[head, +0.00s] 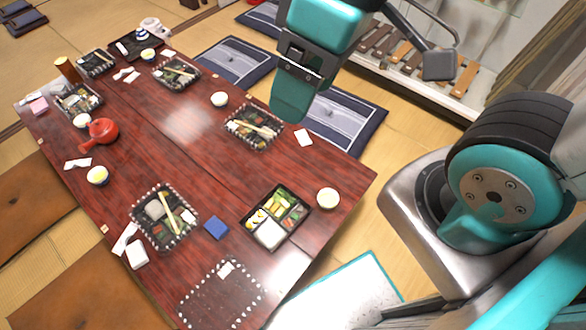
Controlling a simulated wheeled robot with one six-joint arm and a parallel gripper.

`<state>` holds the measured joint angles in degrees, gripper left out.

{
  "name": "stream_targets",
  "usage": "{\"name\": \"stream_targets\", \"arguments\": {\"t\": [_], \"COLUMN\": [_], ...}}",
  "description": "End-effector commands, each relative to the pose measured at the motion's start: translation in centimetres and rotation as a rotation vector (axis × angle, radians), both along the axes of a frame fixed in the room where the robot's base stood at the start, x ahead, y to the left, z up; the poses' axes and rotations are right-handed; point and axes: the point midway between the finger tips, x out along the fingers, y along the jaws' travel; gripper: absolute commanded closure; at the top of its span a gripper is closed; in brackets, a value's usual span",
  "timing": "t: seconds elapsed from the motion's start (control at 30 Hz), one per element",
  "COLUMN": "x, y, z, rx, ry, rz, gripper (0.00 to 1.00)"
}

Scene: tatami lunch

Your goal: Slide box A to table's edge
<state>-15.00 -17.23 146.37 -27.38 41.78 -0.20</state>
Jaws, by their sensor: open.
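No letter shows on any box, so I cannot tell for sure which is box A. An open lunch box (270,236) with green, yellow and white food sits near the table's right front part, a little in from the edge. Another lunch box (164,218) with chopsticks sits inside a dotted outline to its left. The dark red table (185,125) bears them. My teal wrist hides the rest.
An empty dotted outline (188,318) lies at the table's near end. A blue block (216,228), a cup (328,198) and a white card (304,137) stand near the boxes. A red teapot (103,131) is farther left. Cushions (345,125) lie beyond the right edge.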

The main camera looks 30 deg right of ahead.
Motion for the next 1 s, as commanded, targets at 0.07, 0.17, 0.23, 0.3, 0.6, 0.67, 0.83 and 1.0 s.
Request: {"name": "stream_targets", "arguments": {"t": [0.07,0.17,0.23,0.3,0.6,0.67,0.83,1.0], "x": [0.8,2.6,4.2,5.9,12.8,14.1,17.2,19.5], "y": [-0.1,-0.2,-0.4,-0.9,-3.3,-4.0,-6.0,-8.1], "z": [-2.2,-5.7,-8.7,-12.0,-26.6,-29.7,-38.9,-47.6], "rx": [-0.005,-0.016,-0.026,-0.038,-0.092,-0.103,-0.137,-0.171], "ry": [0.006,0.016,0.023,0.031,0.063,0.070,0.090,0.109], "rz": [-0.009,-0.029,-0.046,-0.066,-0.138,-0.153,-0.186,-0.214], "gripper": [0.07,0.00,0.00,0.00,0.00,0.00,0.00,0.00]}}
